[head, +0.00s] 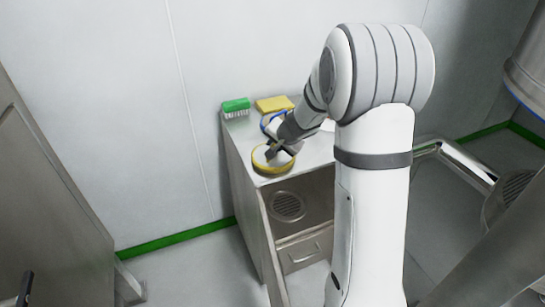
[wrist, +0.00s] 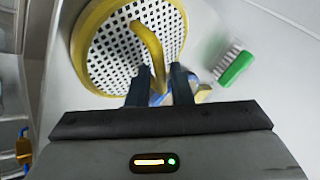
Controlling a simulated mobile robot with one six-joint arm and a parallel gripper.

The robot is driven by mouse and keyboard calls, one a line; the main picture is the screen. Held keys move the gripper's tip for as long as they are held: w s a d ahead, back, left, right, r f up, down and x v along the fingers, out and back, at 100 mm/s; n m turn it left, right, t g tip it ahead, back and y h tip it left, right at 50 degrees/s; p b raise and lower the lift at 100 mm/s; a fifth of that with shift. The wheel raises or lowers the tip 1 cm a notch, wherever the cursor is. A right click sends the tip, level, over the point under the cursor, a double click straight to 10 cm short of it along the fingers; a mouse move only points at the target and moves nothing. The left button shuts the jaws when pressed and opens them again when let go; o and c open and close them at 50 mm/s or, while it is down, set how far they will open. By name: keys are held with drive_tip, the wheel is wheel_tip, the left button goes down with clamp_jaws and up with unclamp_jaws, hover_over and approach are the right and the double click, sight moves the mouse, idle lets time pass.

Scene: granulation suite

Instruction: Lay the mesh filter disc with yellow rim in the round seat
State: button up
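The mesh filter disc with yellow rim (head: 259,162) lies on the front part of the steel cabinet top. In the wrist view its white perforated mesh and thick yellow rim (wrist: 81,50) fill the upper left, with a yellow loop handle arching over the mesh. My gripper (head: 274,152) is low over the disc. In the wrist view my gripper's two dark fingers (wrist: 161,76) stand apart, with the handle's near end between them and a gap still showing. I cannot make out the round seat for certain in either view.
A green brush (head: 235,107), a yellow block (head: 274,104) and a blue-rimmed item (head: 265,121), partly hidden by my arm, sit farther back on the cabinet top (head: 311,158). The open cabinet below holds a round grille (head: 288,206). A wall stands close behind.

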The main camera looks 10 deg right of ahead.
clamp_jaws()
drive_tip(key=shift+r, duration=0.15)
drive_tip(key=shift+r, duration=0.25)
wheel_tip(320, 180, up, 3)
drive_tip(key=shift+r+p, duration=0.2)
drive_tip(key=shift+p, duration=0.85)
drive_tip(key=s+d+b, duration=0.2)
drive_tip(key=s, duration=0.6)
drive_tip(key=s+d+b, duration=0.3)
drive_tip(key=s, duration=0.6)
drive_tip(key=shift+d+f, duration=0.35)
